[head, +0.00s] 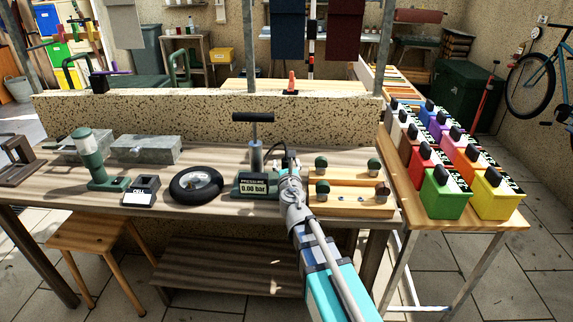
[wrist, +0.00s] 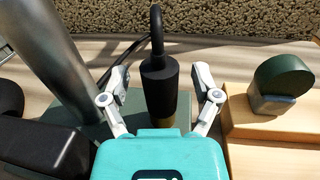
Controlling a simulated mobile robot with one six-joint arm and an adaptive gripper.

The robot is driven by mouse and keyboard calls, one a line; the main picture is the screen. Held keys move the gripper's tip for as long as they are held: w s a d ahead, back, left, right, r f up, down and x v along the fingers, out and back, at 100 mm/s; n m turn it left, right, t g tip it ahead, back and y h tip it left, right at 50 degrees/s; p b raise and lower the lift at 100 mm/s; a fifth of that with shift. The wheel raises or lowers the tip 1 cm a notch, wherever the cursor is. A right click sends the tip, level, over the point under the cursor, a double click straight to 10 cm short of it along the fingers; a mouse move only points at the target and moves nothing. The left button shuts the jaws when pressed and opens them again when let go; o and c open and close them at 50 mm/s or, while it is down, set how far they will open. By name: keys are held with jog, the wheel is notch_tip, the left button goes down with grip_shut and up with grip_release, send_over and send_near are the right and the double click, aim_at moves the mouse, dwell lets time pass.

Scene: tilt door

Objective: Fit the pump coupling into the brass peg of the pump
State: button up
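The pump (head: 257,150) stands on the bench with a T-handle and a display reading 0.00 bar. Its steel barrel (wrist: 60,65) and green base (wrist: 127,108) show at the left in the wrist view. The black pump coupling (wrist: 159,85) stands between the fingers of my gripper (wrist: 161,73), with a black hose curving from its top. Gaps show on both sides, so the gripper is open. A bit of the brass peg (wrist: 169,123) shows at the coupling's lower end. I cannot tell how far the coupling sits on it. In the head view my arm hides the coupling.
A wooden board (head: 350,209) with green-topped pieces lies right of the pump; one piece (wrist: 282,82) shows in the wrist view. Left are a small wheel (head: 196,184), a CELL box (head: 141,190) and a green stand (head: 98,160). Coloured bins (head: 446,195) fill the right table.

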jog(key=shift+s, duration=0.1)
jog(key=shift+s+d, duration=0.15)
jog(key=shift+s, duration=1.7)
jog(key=shift+s+d, duration=0.1)
jog(key=shift+s, duration=1.75)
